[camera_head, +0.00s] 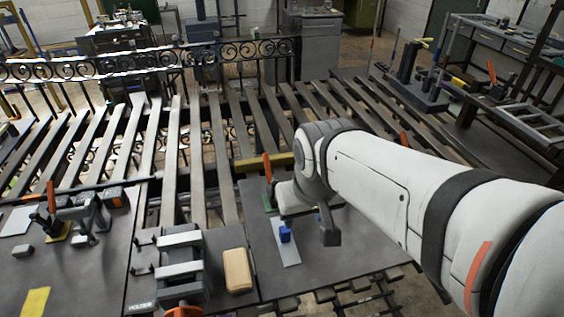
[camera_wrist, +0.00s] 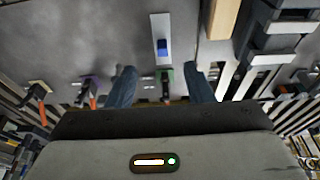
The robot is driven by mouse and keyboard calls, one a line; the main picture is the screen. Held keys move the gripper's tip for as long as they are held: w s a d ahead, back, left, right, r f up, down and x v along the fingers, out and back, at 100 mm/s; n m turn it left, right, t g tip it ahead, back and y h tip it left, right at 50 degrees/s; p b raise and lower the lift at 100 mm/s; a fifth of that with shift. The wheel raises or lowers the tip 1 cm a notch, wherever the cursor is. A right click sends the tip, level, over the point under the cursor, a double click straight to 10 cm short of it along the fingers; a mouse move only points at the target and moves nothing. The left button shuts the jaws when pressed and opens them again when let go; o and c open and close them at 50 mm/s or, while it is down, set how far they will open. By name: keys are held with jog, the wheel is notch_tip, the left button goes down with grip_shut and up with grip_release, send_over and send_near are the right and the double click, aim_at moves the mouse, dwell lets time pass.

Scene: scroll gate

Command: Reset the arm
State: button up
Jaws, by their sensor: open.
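My arm reaches in from the right in the camera_head view, its wrist bent down over the dark workbench (camera_head: 260,222). My gripper (camera_wrist: 161,88) shows in the camera_wrist view with its two bluish fingers apart and nothing between them that I can see held. In the camera_head view its fingertips cannot be made out clearly. A small blue block (camera_head: 285,234) sits on a light metal strip (camera_head: 289,256) on the bench, beside my wrist. The block (camera_wrist: 162,47) also shows in the camera_wrist view, ahead of the fingers and apart from them.
A grey vise (camera_head: 180,268) and a wooden block (camera_head: 237,270) stand left of the strip. Orange-handled clamps (camera_head: 267,168) stand nearby. Slatted metal bars (camera_head: 170,160) and a scroll gate panel (camera_head: 150,62) lie behind. A yellow patch (camera_head: 35,301) is at lower left.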

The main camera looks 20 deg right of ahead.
jog(key=shift+s+d+r, duration=0.15)
jog(key=shift+s+d, duration=0.15)
jog(key=shift+s, duration=0.3)
dwell(1.0)
jog(key=shift+c, duration=0.4)
